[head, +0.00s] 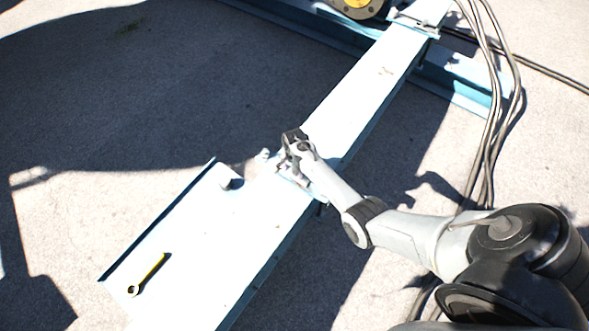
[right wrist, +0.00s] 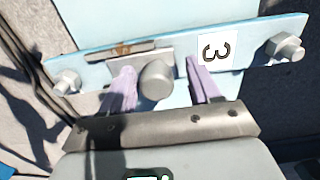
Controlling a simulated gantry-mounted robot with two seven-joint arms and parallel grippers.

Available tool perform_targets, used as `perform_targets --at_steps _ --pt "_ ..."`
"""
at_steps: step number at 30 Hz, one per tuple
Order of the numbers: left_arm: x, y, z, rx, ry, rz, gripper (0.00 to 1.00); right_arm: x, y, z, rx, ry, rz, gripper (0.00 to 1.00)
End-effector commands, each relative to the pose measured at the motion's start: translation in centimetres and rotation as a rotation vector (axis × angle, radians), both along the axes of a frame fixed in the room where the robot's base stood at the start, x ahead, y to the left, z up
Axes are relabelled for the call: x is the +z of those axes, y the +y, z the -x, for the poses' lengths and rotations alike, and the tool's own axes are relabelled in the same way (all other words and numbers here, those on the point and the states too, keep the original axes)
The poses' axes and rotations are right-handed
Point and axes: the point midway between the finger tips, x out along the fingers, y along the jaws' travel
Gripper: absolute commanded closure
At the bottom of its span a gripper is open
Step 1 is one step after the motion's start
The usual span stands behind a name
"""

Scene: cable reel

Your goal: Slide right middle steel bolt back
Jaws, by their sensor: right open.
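My right gripper (head: 285,166) is over the crosswise blue plate on the long pale-blue beam in the head view. In the right wrist view, its two pale purple fingers (right wrist: 163,78) are open. A round grey steel bolt (right wrist: 157,82) stands between them at the middle of the plate, closer to the left finger. A gap shows between the bolt and the right finger. A flat steel piece lies beside the bolt, near a slot with a rusty patch (right wrist: 122,49). In the head view the gripper hides this bolt. My left gripper is not in view.
Steel bolts stand at the plate's left end (right wrist: 67,83) and right end (right wrist: 285,48). A yellow wrench (head: 148,276) lies on the beam's wide end. Black cables (head: 492,140) hang at the right.

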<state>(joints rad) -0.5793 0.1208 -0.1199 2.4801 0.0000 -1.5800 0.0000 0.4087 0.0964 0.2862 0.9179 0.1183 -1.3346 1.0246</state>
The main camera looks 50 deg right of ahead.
Motion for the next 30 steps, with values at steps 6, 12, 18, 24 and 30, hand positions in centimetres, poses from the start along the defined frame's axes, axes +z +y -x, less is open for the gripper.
perform_targets --at_steps 6,12,18,24,30 --pt "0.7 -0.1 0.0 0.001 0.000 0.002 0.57 1.2 0.0 0.0 0.000 -0.001 0.001 0.38" --pt "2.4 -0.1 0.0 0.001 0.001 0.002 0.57 4.3 0.0 -0.1 0.000 -0.002 0.001 0.38" --pt "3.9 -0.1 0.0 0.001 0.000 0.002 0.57 7.7 0.0 -0.1 0.000 -0.001 0.001 0.38" --pt "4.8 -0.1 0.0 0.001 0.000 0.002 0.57 10.0 0.0 -0.1 0.001 -0.001 0.001 0.38" --pt "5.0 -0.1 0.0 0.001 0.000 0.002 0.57 10.8 0.0 0.0 0.001 0.000 0.000 0.38"
